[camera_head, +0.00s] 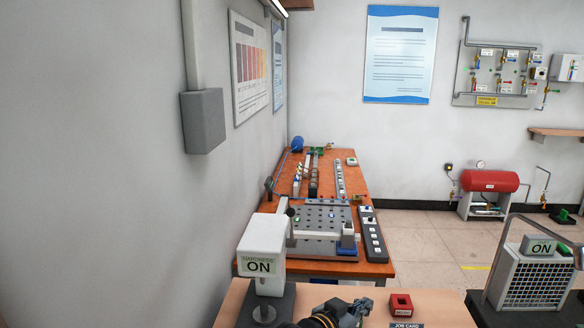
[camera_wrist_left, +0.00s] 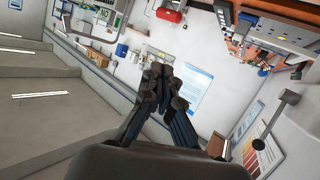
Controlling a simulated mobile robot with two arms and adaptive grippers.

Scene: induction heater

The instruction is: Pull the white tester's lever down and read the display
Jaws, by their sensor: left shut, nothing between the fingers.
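The white tester (camera_head: 265,240) stands upright on a dark grey base at the left end of the near bench. Its display (camera_head: 260,267) faces me and reads "ON" under small text like "HARDNESS". A dark knob (camera_head: 290,212) shows at the tester's upper right; I cannot tell for sure whether it is the lever's. My left gripper (camera_head: 362,308) is low in the head view, right of the tester's base and apart from it. In the left wrist view its fingers (camera_wrist_left: 160,72) are together and empty. My right gripper is not in view.
A red block (camera_head: 401,304) and a job card (camera_head: 407,325) lie right of my left gripper. A grey mesh-fronted unit (camera_head: 530,280), also marked "ON", stands at the right. Behind the tester is an orange bench (camera_head: 378,268) with a perforated plate (camera_head: 322,216). A wall is close on the left.

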